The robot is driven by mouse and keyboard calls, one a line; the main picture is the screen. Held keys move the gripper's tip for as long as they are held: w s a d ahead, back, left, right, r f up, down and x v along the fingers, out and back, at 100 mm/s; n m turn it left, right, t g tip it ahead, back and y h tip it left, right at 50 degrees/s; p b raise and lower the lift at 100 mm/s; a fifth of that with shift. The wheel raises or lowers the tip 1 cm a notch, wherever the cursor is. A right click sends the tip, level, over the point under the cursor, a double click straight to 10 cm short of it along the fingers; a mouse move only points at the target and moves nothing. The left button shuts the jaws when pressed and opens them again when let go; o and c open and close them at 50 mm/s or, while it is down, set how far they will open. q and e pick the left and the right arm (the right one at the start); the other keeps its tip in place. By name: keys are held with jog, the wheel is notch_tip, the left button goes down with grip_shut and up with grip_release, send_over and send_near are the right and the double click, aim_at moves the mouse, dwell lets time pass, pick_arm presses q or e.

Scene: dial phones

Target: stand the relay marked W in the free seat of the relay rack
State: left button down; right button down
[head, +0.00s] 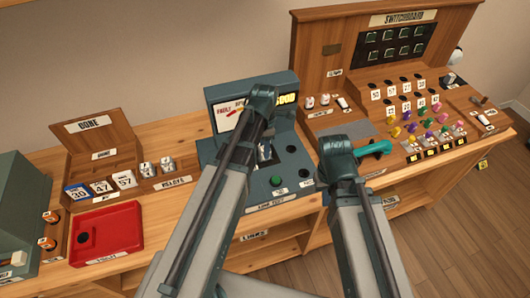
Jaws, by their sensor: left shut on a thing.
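The relay rack, labelled RELAYS (172,182), is at the left-centre of the bench. Two pale, capped relays stand in it, one on the left (146,169) and one on the right (168,164); I cannot read their letters surely. My left gripper (266,148) is over the line-test box, mostly hidden by my own arm. It is shut on a small pale piece (264,154), which looks like a relay; its letter is not readable.
The line-test box (290,140) has a lit yellow GOOD sign and a green button (276,181). A red tray (106,234) and number cards (101,187) are at left. The switchboard (385,60) with coloured plugs is at right.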

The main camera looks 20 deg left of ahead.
pick_arm(q)
jog(key=shift+r+p, duration=3.05)
